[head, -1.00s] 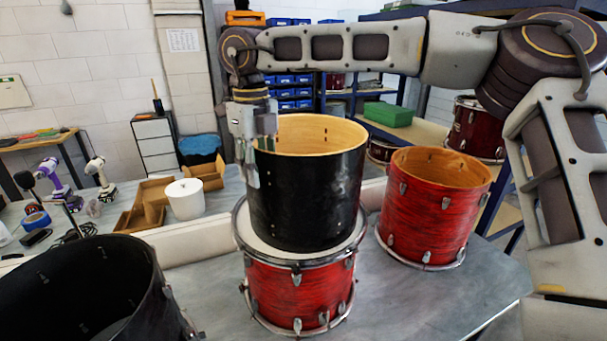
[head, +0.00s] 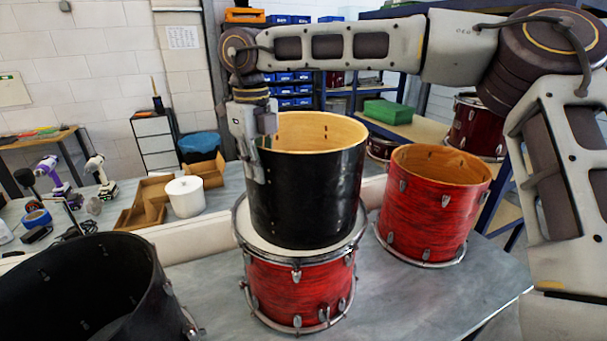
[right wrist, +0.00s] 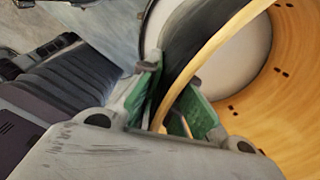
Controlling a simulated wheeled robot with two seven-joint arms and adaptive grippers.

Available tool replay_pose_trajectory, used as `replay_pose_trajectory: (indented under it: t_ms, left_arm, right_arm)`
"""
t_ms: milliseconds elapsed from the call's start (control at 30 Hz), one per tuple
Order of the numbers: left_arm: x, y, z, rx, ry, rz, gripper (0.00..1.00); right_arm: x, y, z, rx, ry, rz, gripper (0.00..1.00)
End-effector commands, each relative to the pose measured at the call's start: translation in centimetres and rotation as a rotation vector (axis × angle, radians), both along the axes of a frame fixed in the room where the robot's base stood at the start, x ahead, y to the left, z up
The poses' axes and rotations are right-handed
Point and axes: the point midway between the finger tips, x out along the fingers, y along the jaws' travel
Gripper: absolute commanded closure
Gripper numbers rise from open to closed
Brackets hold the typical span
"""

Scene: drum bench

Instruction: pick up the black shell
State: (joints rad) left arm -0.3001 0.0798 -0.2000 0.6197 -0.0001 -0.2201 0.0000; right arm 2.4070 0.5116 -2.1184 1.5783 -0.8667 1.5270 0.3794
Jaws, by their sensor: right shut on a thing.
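The black shell (head: 308,200) is an open drum shell with a pale wooden inside. It stands upright on the white top of a red drum (head: 298,290) in the middle of the bench. My right gripper (head: 256,165) comes down from above at the shell's left rim. In the right wrist view its green-padded fingers (right wrist: 172,105) sit either side of the shell's wooden rim (right wrist: 215,45), shut on the wall. The shell's lower edge sits at the red drum's top; I cannot tell whether it touches. My left gripper is not in view.
A red shell (head: 433,205) stands close on the right. Another black drum (head: 85,290) is at the front left. A white cylinder (head: 184,197) and cardboard boxes (head: 145,205) are behind a pale ledge. The grey bench (head: 420,300) is clear at front right.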

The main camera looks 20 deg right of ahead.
Motion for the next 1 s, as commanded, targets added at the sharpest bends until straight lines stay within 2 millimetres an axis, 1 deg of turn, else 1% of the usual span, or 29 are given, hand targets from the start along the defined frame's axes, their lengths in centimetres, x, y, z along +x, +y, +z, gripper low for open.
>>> replay_pose_trajectory:
  t_ms: [667,867,1000]
  left_arm:
    - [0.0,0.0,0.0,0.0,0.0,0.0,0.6]
    - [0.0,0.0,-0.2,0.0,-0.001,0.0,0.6]
    - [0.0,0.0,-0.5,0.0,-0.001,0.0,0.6]
  right_arm:
    - [0.1,0.0,0.4,0.001,-0.005,0.001,1.0]
    - [0.1,0.0,1.3,0.001,-0.004,0.001,1.0]
    - [0.1,0.0,2.7,0.002,-0.006,0.001,1.0]
